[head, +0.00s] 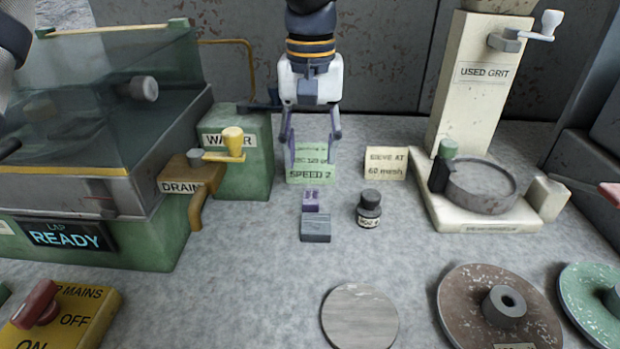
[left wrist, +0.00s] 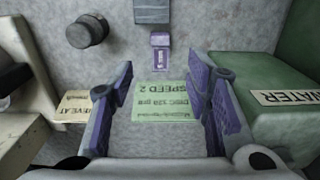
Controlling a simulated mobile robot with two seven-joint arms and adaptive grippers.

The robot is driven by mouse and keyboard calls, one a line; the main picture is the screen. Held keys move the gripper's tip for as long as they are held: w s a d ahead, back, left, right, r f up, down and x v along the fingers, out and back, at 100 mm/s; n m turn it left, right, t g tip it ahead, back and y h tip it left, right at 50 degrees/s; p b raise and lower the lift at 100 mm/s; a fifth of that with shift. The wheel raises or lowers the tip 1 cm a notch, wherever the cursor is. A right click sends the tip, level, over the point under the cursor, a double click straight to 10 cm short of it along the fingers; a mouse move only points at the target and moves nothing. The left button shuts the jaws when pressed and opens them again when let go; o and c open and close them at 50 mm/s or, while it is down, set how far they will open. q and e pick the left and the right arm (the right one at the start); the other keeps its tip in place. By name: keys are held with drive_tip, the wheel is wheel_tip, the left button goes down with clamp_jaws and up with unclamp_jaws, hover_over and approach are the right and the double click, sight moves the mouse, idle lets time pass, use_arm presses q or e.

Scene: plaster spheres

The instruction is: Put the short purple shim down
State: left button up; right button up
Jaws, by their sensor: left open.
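The short purple shim (head: 310,202) is on the grey bench, directly behind a grey block (head: 316,229). They look close together; I cannot tell whether they touch. In the left wrist view the shim (left wrist: 160,52) shows beyond my fingertips, next to the block (left wrist: 152,12). My left gripper (head: 313,152) points down behind the shim, over a green "SPEED 2" card (head: 312,174). Its purple-padded fingers (left wrist: 162,80) are spread apart with nothing between them but the view of the card and bench. My right gripper does not show.
A dark bottle (head: 369,210) stands right of the shim. A "60 mesh" card (head: 386,163) stands behind it. The green water box (head: 243,150) is left of my gripper. A pale disc (head: 360,316) lies in front. The sieve stand (head: 470,222) is at right.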

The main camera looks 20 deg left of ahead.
sight(311, 201)
use_arm(q)
drive_tip(key=shift+r, duration=0.75)
drive_tip(key=shift+o, duration=0.5)
drive_tip(key=shift+d+r, duration=0.1)
drive_tip(key=shift+r, duration=0.1)
drive_tip(key=f, duration=1.2)
drive_tip(key=shift+s+f+b, duration=0.2)
drive_tip(key=shift+b, duration=0.2)
drive_tip(key=c, duration=1)
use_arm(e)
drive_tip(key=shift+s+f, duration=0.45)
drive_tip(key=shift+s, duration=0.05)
use_arm(q)
drive_tip(key=shift+c, duration=0.2)
